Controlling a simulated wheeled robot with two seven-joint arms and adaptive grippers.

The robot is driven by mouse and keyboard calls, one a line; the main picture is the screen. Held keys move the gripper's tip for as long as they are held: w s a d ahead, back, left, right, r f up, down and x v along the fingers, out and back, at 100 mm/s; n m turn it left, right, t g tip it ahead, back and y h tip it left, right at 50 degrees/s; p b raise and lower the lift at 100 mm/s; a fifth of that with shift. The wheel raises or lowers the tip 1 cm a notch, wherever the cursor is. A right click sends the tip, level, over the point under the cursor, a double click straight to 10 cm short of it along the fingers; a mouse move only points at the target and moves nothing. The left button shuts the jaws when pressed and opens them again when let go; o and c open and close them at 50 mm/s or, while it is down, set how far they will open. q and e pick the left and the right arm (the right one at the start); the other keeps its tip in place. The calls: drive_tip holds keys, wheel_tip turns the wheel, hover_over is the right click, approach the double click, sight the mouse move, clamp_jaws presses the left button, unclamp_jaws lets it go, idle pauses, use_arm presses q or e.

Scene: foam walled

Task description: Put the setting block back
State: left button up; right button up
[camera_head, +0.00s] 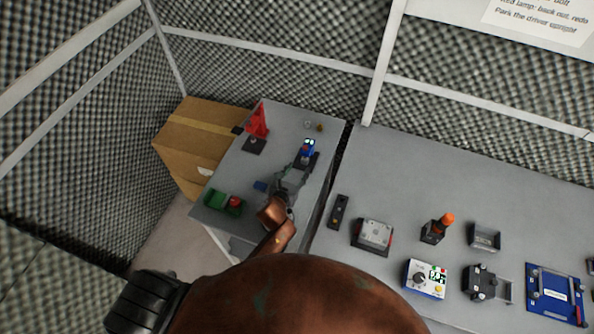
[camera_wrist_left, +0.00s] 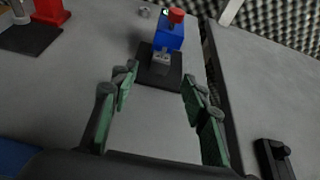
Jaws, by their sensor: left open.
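A blue device (camera_head: 308,146) with a lit display stands on a black base on the left table. In the left wrist view, the blue device (camera_wrist_left: 170,36) has a red top, and a small grey metal block (camera_wrist_left: 162,61) sits at its near foot on the black base (camera_wrist_left: 147,78). This grey block may be the setting block; I cannot tell for sure. My left gripper (camera_head: 293,178) is over the left table, just on the near side of the device. In the wrist view, its green-padded fingers (camera_wrist_left: 157,82) are open and apart, with nothing between them. My right gripper is out of view.
A red stand (camera_head: 257,122), a green item with a red part (camera_head: 222,201) and a small blue piece (camera_head: 261,186) share the left table. A cardboard box (camera_head: 200,135) is beside it. The right table (camera_head: 400,190) holds several devices, past a narrow gap.

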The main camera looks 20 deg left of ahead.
sight(304, 161)
use_arm(q)
drive_tip(key=shift+w, duration=0.1)
drive_tip(key=shift+b+x, duration=0.55)
drive_tip(key=shift+x, duration=3.35)
drive_tip(key=shift+d, duration=0.1)
drive_tip(key=shift+f, duration=0.1)
clamp_jaws()
